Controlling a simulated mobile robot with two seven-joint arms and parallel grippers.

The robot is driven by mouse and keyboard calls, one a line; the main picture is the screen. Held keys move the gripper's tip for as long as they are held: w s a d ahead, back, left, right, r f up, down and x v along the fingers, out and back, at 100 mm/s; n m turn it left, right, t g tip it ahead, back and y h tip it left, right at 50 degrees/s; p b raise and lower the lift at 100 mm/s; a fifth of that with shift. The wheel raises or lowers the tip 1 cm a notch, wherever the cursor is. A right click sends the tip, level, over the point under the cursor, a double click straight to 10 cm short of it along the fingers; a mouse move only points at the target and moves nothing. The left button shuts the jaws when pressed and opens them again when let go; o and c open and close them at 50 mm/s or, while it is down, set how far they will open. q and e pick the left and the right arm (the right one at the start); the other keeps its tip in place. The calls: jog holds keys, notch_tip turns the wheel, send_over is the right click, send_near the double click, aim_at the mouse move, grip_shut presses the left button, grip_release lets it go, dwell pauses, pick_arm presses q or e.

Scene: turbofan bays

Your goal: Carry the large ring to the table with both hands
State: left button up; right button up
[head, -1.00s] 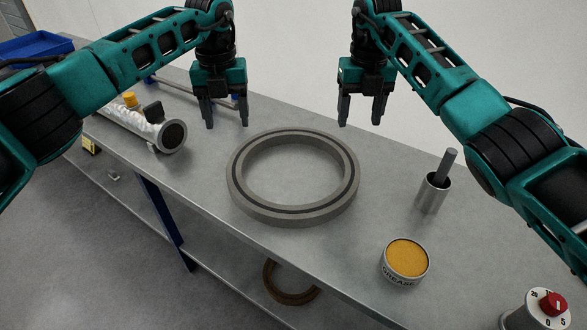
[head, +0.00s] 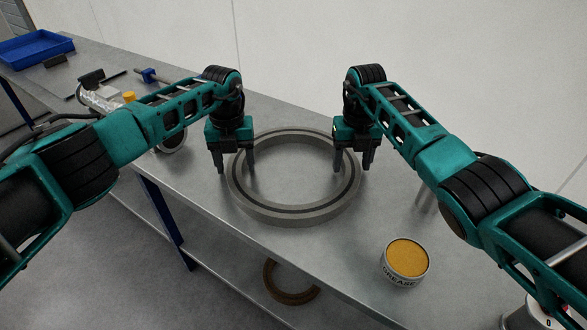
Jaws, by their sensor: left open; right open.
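The large grey ring (head: 290,212) lies flat on the metal table (head: 330,250), with a dark groove around its top. My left gripper (head: 235,170) is open, fingers pointing down at the ring's left rim, one finger on each side of it as seen from here. My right gripper (head: 352,168) is open, fingers pointing down at the ring's right rim, in the same way. I cannot tell whether the fingers touch the ring. Parts of the rim are hidden behind both grippers.
A grease tin (head: 405,262) stands at the front right edge. A metal cup (head: 425,197) is mostly hidden behind my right arm. A tubular part (head: 172,140) lies behind my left arm. A blue tray (head: 35,48) sits far left. A brown ring (head: 290,285) is on the lower shelf.

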pick_arm(q)
jog(key=c, duration=1.2)
pick_arm(e)
grip_shut()
pick_arm(q)
jog(key=shift+w+r, duration=0.1)
pick_arm(e)
jog(key=shift+r, duration=0.1)
